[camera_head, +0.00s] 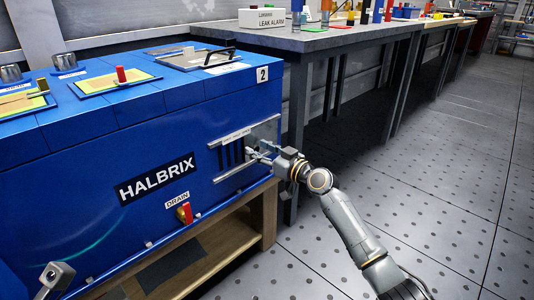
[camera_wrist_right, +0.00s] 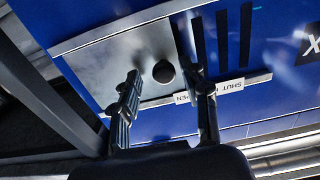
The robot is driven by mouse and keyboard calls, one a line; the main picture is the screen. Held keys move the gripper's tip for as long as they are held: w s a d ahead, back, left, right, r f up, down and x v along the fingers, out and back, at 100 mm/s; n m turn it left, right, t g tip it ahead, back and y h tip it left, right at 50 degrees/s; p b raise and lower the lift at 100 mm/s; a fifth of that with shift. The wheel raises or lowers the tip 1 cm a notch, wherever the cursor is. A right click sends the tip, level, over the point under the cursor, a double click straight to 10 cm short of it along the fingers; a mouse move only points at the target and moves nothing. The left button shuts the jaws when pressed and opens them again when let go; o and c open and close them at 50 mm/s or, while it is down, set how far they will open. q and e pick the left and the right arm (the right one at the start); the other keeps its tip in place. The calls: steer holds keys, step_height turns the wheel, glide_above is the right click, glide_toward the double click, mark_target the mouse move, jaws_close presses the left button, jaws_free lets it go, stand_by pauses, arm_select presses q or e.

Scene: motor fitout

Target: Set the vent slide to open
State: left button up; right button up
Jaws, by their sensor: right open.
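The vent slide (camera_wrist_right: 120,62) is a bare metal plate with a dark round knob (camera_wrist_right: 163,71), on the front of the blue HALBRIX housing (camera_head: 75,165). Several dark slots (camera_head: 230,155) show uncovered to the left of the plate in the head view. A label strip (camera_wrist_right: 225,88) at the slide reads SHUT and, partly hidden by a finger, OPEN. The plate lies toward the OPEN side. My right gripper (camera_head: 258,152) is open, its fingers on either side of the knob in the wrist view (camera_wrist_right: 163,78); contact is unclear. Part of my left gripper (camera_head: 57,274) shows at lower left.
A red-handled drain valve (camera_head: 184,212) sticks out below the slots. The housing stands on a wooden bench (camera_head: 262,225). A grey table (camera_head: 300,42) with a LEAK ALARM box (camera_head: 262,18) stands behind. Open floor (camera_head: 440,200) lies to the right.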

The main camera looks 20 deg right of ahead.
steer(key=v, duration=1.2)
steer(key=shift+r, duration=0.1)
